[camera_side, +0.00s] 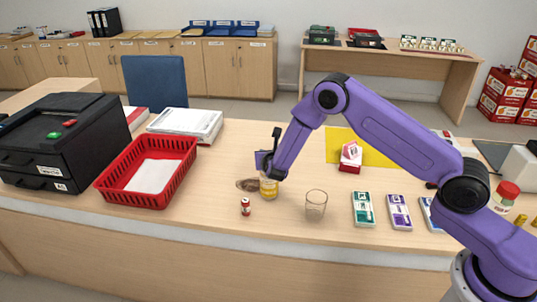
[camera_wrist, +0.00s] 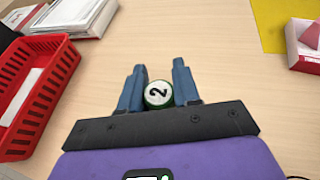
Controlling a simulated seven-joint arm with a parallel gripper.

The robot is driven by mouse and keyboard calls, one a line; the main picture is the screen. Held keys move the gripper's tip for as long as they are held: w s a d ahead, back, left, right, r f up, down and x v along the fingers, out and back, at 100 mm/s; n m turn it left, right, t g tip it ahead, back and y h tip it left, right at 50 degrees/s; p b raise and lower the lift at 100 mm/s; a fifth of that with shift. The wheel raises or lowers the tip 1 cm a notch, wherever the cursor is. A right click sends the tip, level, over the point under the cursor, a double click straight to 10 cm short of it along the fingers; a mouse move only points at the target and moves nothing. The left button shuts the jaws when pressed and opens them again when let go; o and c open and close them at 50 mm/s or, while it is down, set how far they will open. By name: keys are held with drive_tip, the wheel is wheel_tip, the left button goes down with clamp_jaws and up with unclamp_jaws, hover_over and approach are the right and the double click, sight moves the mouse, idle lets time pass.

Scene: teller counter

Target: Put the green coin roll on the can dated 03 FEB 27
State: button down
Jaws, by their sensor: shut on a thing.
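The green coin roll (camera_wrist: 158,95) stands between my fingers in the wrist view, its pale end marked "2" inside a green rim. My gripper (camera_wrist: 158,78) is shut on it. In the side view my gripper (camera_side: 268,165) is low over the counter, and the roll cannot be made out there. A yellow-banded can (camera_side: 269,189) shows directly below or just in front of the gripper; whether the roll touches it I cannot tell. A small red-and-white cylinder (camera_side: 245,206) stands to its front left. No date is readable on either.
An empty clear glass (camera_side: 316,205) stands to the right of the can. A red basket (camera_side: 150,199) is at the left, with banknote bundles (camera_side: 363,209) at the right. A yellow mat (camera_side: 343,140) lies behind. A brown patch (camera_side: 247,185) is beside the can.

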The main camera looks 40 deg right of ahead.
drive_tip(key=shift+f, duration=0.15)
drive_tip(key=c, duration=0.8)
unclamp_jaws()
drive_tip(key=shift+s+r, duration=0.1)
drive_tip(key=shift+r, duration=0.1)
drive_tip(key=v, duration=1.2)
drive_tip(key=s+d+r+m+g, duration=0.25)
drive_tip(key=s+r+m, duration=0.2)
drive_tip(key=s, duration=0.25)
drive_tip(key=s+d+r+m+g, duration=0.2)
drive_tip(key=s+r+m+g, duration=0.1)
drive_tip(key=s+m, duration=0.25)
drive_tip(key=s+r+m+g+y, duration=0.2)
drive_tip(key=s+m+g+y, duration=0.1)
drive_tip(key=s, duration=1)
drive_tip(key=s+r+m+g+y, duration=0.1)
drive_tip(key=s+m+g+y, duration=0.2)
drive_tip(key=s, duration=1.1)
drive_tip(key=shift+r+m+y, duration=0.35)
drive_tip(key=shift+m+y, duration=0.25)
drive_tip(key=shift+m, duration=0.1)
